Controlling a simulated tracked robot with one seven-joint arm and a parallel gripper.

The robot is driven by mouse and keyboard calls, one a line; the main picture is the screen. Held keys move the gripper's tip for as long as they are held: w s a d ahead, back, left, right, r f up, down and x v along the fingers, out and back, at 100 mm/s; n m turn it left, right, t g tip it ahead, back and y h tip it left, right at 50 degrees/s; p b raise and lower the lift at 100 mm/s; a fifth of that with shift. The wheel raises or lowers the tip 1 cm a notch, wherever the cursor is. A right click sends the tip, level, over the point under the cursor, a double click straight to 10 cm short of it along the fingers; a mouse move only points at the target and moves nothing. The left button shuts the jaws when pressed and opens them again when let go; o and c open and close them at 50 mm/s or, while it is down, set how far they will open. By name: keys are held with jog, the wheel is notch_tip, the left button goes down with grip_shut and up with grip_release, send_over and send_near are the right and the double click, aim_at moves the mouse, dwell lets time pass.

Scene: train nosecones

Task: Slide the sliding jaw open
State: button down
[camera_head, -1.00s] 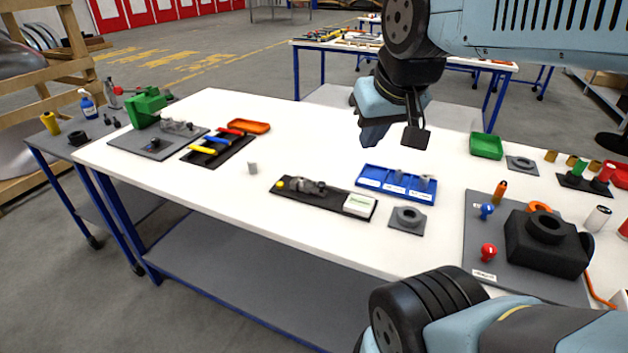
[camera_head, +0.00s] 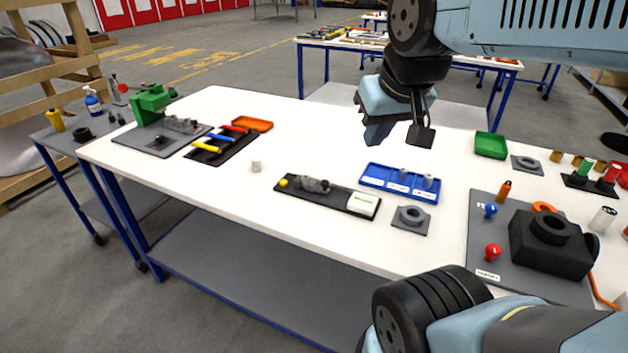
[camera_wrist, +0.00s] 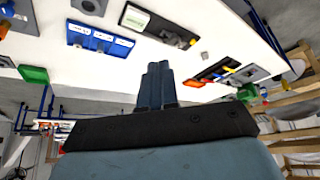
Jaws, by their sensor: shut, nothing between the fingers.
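Two small fixtures on the white table could carry the sliding jaw; I cannot tell which does. One is a dark board (camera_head: 335,201) at the table's middle, with a grey jaw-like block (camera_head: 315,185), a yellow knob and a white-and-green label box. The other is a grey plate (camera_head: 150,146) at the far left, with a green press-like body (camera_head: 150,103) and grey parts (camera_head: 182,125). The dark board also shows in the wrist view (camera_wrist: 160,27). My gripper (camera_head: 372,137) hangs above the table's back part, apart from both. Its fingers (camera_wrist: 157,68) are together and empty.
A blue tray (camera_head: 399,196) and a grey ring plate (camera_head: 411,228) lie right of the dark board. Further right are a grey panel with knobs and a black block (camera_head: 551,243), and a green bin (camera_head: 491,145). The table's middle back is clear.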

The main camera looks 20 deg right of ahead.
dwell(0.3)
jog(key=c, duration=1.6)
grip_release()
jog(key=shift+w, duration=0.2)
jog(key=shift+o, duration=0.8)
jog(key=shift+w+m, duration=0.35)
jog(key=shift+m, duration=0.05)
jog(key=o, duration=0.5)
jog(key=w+f+m+g, duration=0.1)
jog(key=w+m, duration=0.1)
jog(key=w, duration=0.1)
jog(key=w+d+f+m+g+y, duration=0.1)
jog(key=w+m, duration=0.2)
jog(key=w, duration=0.1)
jog(key=w+f+m+g+y, duration=0.1)
jog(key=w+m, duration=0.1)
jog(key=w, duration=0.1)
jog(key=shift+w+d+m, duration=0.25)
jog(key=shift+w+m, duration=0.05)
jog(key=m+g+y, duration=0.2)
jog(key=m+g, duration=0.1)
jog(key=m, duration=0.6)
send_near(326, 181)
jog(key=v, duration=0.6)
jog(key=shift+y, duration=0.3)
jog(key=x, duration=1.4)
jog(key=shift+d+f, duration=0.25)
jog(key=shift+f, duration=0.05)
jog(key=shift+c, duration=0.2)
grip_shut()
